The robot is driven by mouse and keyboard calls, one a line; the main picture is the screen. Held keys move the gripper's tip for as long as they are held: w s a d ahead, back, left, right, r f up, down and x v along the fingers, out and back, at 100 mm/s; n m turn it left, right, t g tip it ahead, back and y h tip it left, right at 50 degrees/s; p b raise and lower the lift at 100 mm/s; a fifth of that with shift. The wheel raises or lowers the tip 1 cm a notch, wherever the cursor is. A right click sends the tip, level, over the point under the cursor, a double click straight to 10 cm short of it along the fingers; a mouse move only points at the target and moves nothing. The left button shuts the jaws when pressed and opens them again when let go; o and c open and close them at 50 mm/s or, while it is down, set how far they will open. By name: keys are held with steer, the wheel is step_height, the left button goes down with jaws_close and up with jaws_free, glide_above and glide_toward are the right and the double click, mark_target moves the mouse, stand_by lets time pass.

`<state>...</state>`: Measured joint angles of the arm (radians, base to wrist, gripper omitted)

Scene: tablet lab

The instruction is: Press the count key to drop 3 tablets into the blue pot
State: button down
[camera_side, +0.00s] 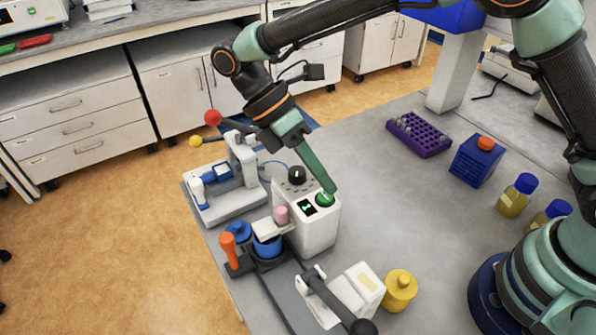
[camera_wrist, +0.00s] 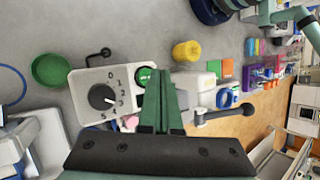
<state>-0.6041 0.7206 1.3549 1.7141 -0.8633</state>
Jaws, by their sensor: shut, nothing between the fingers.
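The white tablet counter (camera_side: 318,235) stands on the bench with a green key (camera_side: 325,200), a small lit display (camera_side: 308,207) and a black dial (camera_side: 296,175) on top. The display's green digit looks like 1, but is small. In the wrist view the dial (camera_wrist: 103,97) has its white mark toward about 3. The blue pot (camera_side: 267,246) sits at the counter's front, under its white spout (camera_side: 271,229); its inside is hidden. My gripper (camera_side: 331,189) is shut and empty, pointing down at the key. Its tips are right by the key (camera_wrist: 145,76); I cannot tell whether they touch.
An orange-handled tool (camera_side: 229,250) stands left of the pot. A lever device (camera_side: 345,295) and a yellow pot (camera_side: 400,290) are in front. A white device (camera_side: 225,190) with red and yellow knobs is behind left. A purple rack (camera_side: 419,135) and blue box (camera_side: 476,160) stand right; bench between is clear.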

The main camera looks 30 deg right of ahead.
mark_target(321, 195)
steer(key=shift+r, duration=2.55)
steer(key=shift+d, duration=0.1)
steer(key=s+d+r+m+t+y, duration=0.1)
steer(key=d+r+m+t+y, duration=0.1)
steer(key=d+m+t, duration=0.3)
steer(key=s+d+r+m+t+y, duration=0.1)
steer(key=d+r+m+t+y, duration=0.1)
steer(key=d+m+t, duration=0.4)
steer(key=shift+s+d+r+m+t, duration=0.25)
steer(key=shift+d+r+m, duration=0.35)
steer(key=shift+d+m, duration=3.4)
steer(key=shift+w+d+n, duration=0.1)
steer(key=shift+d+n, duration=0.95)
steer(key=shift+n, duration=0.05)
